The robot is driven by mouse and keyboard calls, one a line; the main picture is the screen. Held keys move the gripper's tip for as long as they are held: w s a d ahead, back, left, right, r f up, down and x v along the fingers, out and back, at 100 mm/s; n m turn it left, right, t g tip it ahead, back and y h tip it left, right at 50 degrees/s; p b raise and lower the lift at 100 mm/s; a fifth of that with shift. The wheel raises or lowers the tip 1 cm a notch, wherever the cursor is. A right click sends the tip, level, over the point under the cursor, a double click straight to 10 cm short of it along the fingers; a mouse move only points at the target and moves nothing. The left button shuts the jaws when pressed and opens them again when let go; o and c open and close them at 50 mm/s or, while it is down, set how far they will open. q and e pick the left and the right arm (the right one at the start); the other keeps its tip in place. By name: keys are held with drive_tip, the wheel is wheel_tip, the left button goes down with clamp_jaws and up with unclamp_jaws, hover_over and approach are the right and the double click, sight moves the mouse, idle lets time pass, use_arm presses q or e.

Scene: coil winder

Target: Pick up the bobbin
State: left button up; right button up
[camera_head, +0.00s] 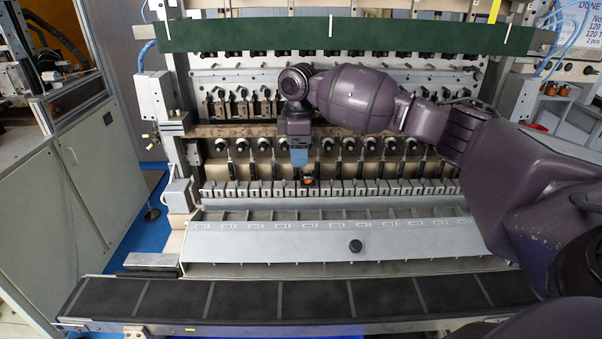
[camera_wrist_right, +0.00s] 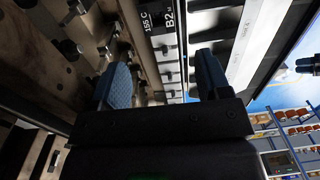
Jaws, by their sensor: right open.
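My right gripper (camera_head: 299,160) reaches down into the winder in front of the lower row of spindles. In the right wrist view its two blue fingers (camera_wrist_right: 161,82) stand apart, with nothing visible held between them. A small orange-and-black piece (camera_head: 308,181) shows just below the fingertips, at the row of grey blocks; it may be the bobbin, but it is too small to tell. I cannot tell whether the fingers touch it. The left gripper is not in view.
A row of grey slotted blocks (camera_head: 400,187) runs under the spindles. A black segmented belt (camera_head: 245,299) lies in front, bare. A green bar (camera_head: 430,38) spans the top.

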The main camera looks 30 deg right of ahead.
sight(304, 175)
drive_tip(key=shift+s+d+f, duration=0.1)
drive_tip(key=shift+s+f, duration=0.05)
drive_tip(key=shift+f, duration=0.45)
drive_tip(key=shift+s+f, duration=0.1)
drive_tip(key=shift+f, duration=0.45)
drive_tip(key=f, duration=0.4)
drive_tip(key=shift+s+d, duration=0.2)
drive_tip(key=shift+d, duration=0.15)
drive_tip(key=shift+f, duration=0.4)
drive_tip(key=c, duration=1)
drive_tip(key=shift+r, duration=0.5)
wheel_tip(304, 175, up, 3)
drive_tip(key=shift+f, duration=0.1)
drive_tip(key=s+a, duration=0.3)
drive_tip(key=s, duration=0.2)
drive_tip(key=s+a, duration=0.3)
drive_tip(key=s, duration=0.2)
drive_tip(key=s+a, duration=0.3)
drive_tip(key=s, duration=0.2)
drive_tip(key=shift+s+a+f, duration=0.15)
drive_tip(key=shift+a, duration=0.1)
